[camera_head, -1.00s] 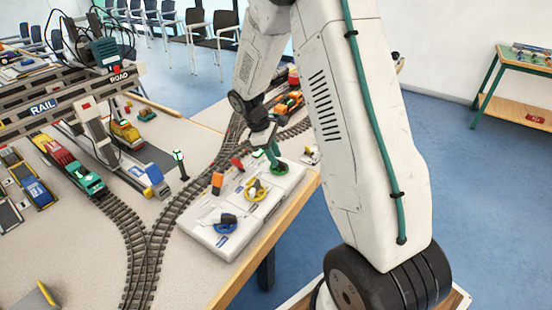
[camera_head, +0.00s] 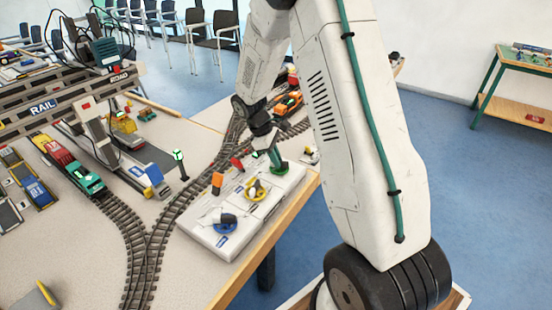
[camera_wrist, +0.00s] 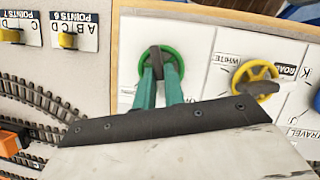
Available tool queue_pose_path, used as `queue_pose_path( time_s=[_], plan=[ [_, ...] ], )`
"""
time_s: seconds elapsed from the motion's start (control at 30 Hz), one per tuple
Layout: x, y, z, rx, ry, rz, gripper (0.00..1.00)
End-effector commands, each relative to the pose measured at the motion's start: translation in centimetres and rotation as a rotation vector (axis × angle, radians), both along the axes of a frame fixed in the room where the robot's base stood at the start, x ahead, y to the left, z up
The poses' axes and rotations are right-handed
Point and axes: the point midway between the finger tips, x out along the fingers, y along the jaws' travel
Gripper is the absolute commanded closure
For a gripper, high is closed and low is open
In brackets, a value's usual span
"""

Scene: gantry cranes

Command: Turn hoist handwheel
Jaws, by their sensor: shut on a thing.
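A green handwheel (camera_head: 283,170) sits at the far end of a white control panel (camera_head: 203,238) on the table's right edge. In the wrist view the green handwheel (camera_wrist: 178,62) shows as a ring with a dark bar across its middle. My gripper (camera_wrist: 160,70) has green fingers, shut on that dark bar from both sides. In the head view my gripper (camera_head: 277,160) reaches down to the wheel and partly covers it. A yellow handwheel (camera_wrist: 242,76) is beside it, apart from my fingers. A blue handwheel (camera_head: 230,226) is at the panel's near end. No hoist label is readable.
Curved track (camera_head: 150,240) runs left of the panel. A gantry crane marked RAIL (camera_head: 43,107) spans trains at the left. Open floor (camera_head: 470,200) lies right of the table.

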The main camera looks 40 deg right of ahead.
Motion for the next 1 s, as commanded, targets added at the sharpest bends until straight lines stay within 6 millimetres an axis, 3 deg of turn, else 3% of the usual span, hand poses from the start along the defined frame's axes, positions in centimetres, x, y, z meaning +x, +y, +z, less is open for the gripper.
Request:
queue_pose_path(
  time_s=[1.0],
  plan=[
    [0.25, -0.57, -0.08, 0.001, 0.001, -0.616, 1.0]
  ],
)
